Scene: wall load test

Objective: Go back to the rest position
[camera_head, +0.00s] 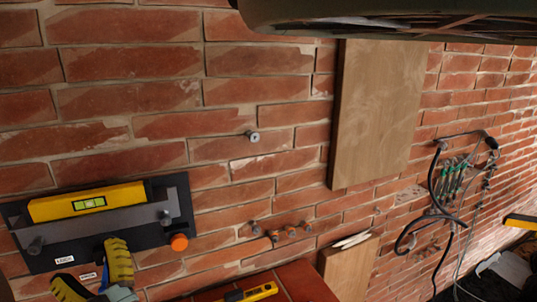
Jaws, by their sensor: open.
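My gripper does not show for certain in the head view, so its pose and what is around it cannot be told. No marker of a rest position shows. The view faces a red brick wall (130,80). A dark tool board (45,258) is at the lower left, with a yellow spirit level (88,202) on it. Below it, two yellow-and-black ribbed pieces (118,262) look like handles of pliers, partly cut off by the lower edge.
A wooden panel (378,110) is on the wall, with a smaller one (347,268) below. Black cables (433,185) hang at the right. A bolt (252,136) sticks out. A yellow tool (258,292) lies on a red surface (305,280). A large dark shape (380,15) blocks the top right.

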